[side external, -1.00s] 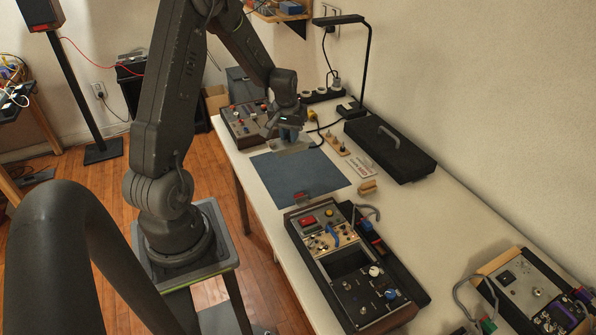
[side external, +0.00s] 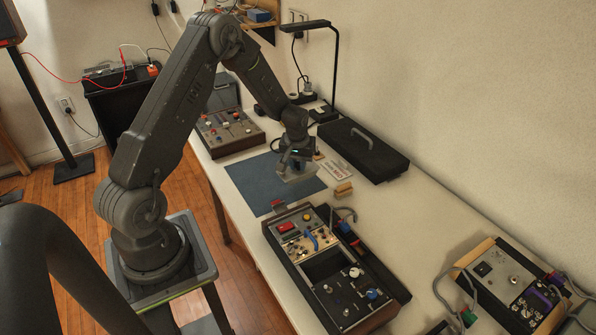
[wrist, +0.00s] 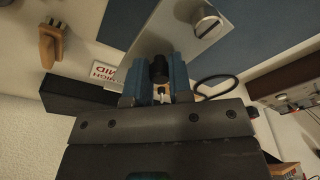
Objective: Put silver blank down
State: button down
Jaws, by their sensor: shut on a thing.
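The silver blank (side external: 300,175) is a flat light-grey plate held over the right part of the blue mat (side external: 258,186). In the wrist view the silver blank (wrist: 167,32) reaches up and away from my gripper, with a round silver knob on its far part. My gripper (side external: 296,160) points down. In the wrist view the blue fingers of my gripper (wrist: 155,82) are shut on a black knob at the near end of the blank. I cannot tell the exact gap between blank and mat.
A synth case (side external: 348,302) with a dark empty bay stands in front of the mat. A wooden block (side external: 343,190) and a white label card (side external: 338,169) lie right of it. A black lidded case (side external: 362,150) stands behind these. Another synth case (side external: 229,131) is at the far end.

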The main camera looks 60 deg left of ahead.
aim_at(298, 170)
jog(key=shift+f, duration=1.55)
jog(key=shift+f, duration=0.15)
jog(key=c, duration=1)
grip_release()
jog(key=shift+c, duration=0.2)
jog(key=s+d+r+m, duration=0.1)
jog(key=d+r, duration=0.2)
jog(key=r, duration=0.5)
jog(key=s+d+r+m+t, duration=0.1)
jog(key=s+d+r, duration=0.15)
jog(key=r, duration=0.45)
jog(key=s+d+r, duration=0.1)
jog(key=d+r, duration=0.3)
jog(key=r, duration=0.4)
jog(key=s+d+r+m+t, duration=0.1)
jog(key=s+d+r+m, duration=0.2)
jog(key=s+d, duration=0.4)
jog(key=s+d+r+m+t+h, duration=0.1)
jog(key=s+d+r+m, duration=0.3)
jog(key=s, duration=0.7)
jog(key=d+r+t, duration=0.1)
jog(key=d+r, duration=0.1)
jog(key=d, duration=0.1)
jog(key=shift+s+d+r, duration=0.25)
jog(key=shift+s+d, duration=0.05)
jog(key=shift+d, duration=0.05)
